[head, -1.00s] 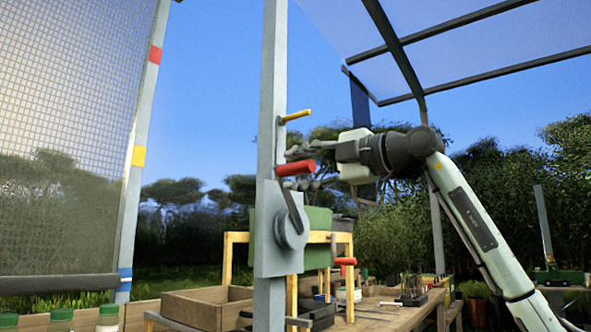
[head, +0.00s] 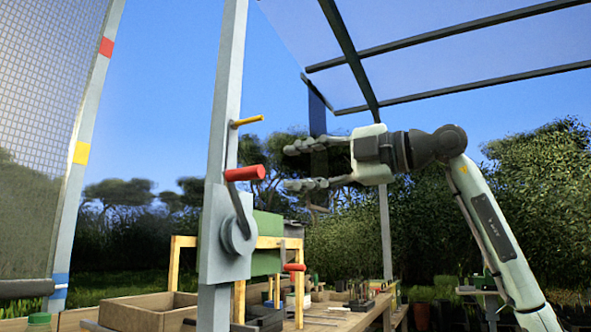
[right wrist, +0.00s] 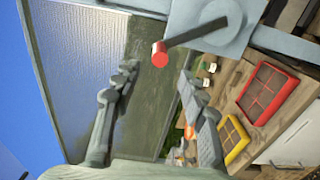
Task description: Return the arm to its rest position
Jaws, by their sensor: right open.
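My right gripper (head: 308,165) is open and empty in the head view, its fingers pointing left. It hangs in the air to the right of a crank with a red handle (head: 245,173), with a gap between them. The crank's grey winch box (head: 222,245) is fixed to a grey post (head: 226,110). In the right wrist view the two fingers of the gripper (right wrist: 165,105) are spread apart, and the red handle end (right wrist: 159,54) shows beyond them, not between them. My left gripper is not in view.
A mesh screen (head: 45,130) with red, yellow and blue bands on its side post stands at the left. A yellow peg (head: 247,121) juts from the post. A wooden bench with a crate (head: 140,312) lies below. Red (right wrist: 268,92) and yellow (right wrist: 233,139) trays show in the wrist view.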

